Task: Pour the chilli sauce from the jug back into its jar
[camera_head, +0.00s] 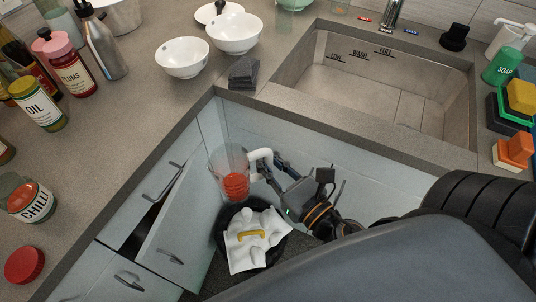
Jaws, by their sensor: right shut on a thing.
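The clear jug (230,170) holds red chilli sauce (235,186) and hangs in the air in front of the counter, looking roughly upright. My right gripper (263,168) is shut on its white handle. The chilli jar (30,202) stands on the counter at the far left, its label facing the front; it appears open, with a little red inside. Its red lid (25,265) lies on the counter just in front of it. The jug is well to the right of the jar, apart from it. My left gripper is not in view.
Oil (39,104) and plums (66,66) bottles stand behind the jar. White bowls (183,57) sit at the back, left of the sink (378,86). Below the jug is a dark bin (283,247) with crumpled white stuff. A cabinet door (178,227) stands ajar. Counter right of the jar is clear.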

